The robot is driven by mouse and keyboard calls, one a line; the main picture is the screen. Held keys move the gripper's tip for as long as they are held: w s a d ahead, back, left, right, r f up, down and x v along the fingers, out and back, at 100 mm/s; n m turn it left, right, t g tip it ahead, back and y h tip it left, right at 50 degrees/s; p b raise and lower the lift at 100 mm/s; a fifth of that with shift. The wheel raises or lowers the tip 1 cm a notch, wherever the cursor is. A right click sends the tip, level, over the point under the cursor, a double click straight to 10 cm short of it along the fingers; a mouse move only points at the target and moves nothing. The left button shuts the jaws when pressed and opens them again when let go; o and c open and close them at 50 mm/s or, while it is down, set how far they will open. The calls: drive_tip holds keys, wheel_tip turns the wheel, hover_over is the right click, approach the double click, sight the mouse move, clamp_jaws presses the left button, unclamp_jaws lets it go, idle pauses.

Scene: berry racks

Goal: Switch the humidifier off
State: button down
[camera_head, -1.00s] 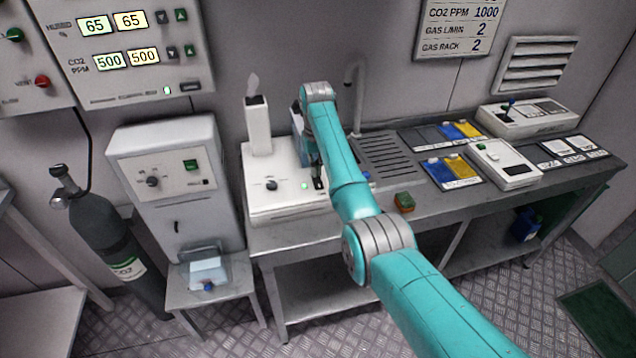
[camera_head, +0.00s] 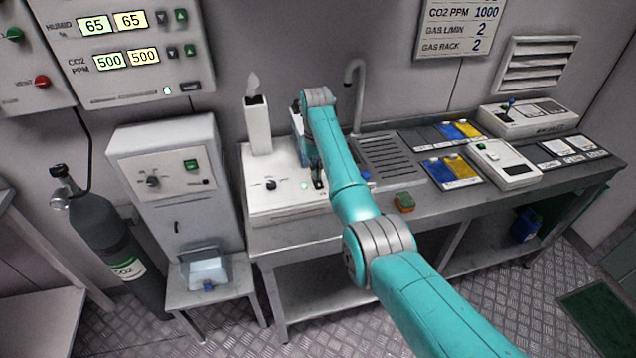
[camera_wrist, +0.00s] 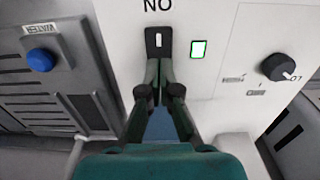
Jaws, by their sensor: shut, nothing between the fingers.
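The humidifier is a white box (camera_head: 288,207) on the left end of the bench. A pale plume (camera_head: 253,83) shows above its upright spout (camera_head: 257,125). Its front panel has a dark knob (camera_head: 271,185), which also shows in the wrist view (camera_wrist: 279,67), and a lit green lamp (camera_wrist: 198,48). Left of the lamp is a black switch plate (camera_wrist: 158,38) with a pale lever or mark in it. My gripper (camera_wrist: 160,64) is shut and empty, its tips at the lower edge of this plate. I cannot tell whether they touch it. In the head view my gripper (camera_head: 318,180) is partly hidden by my arm.
A sink drainer (camera_head: 388,158) with a tap (camera_head: 357,90) lies right of the humidifier. A blue button (camera_wrist: 41,60) marked WATER is left of my gripper. A white cabinet (camera_head: 175,180) stands to the left.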

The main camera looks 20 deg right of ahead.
drive_tip(key=shift+r, duration=3.45)
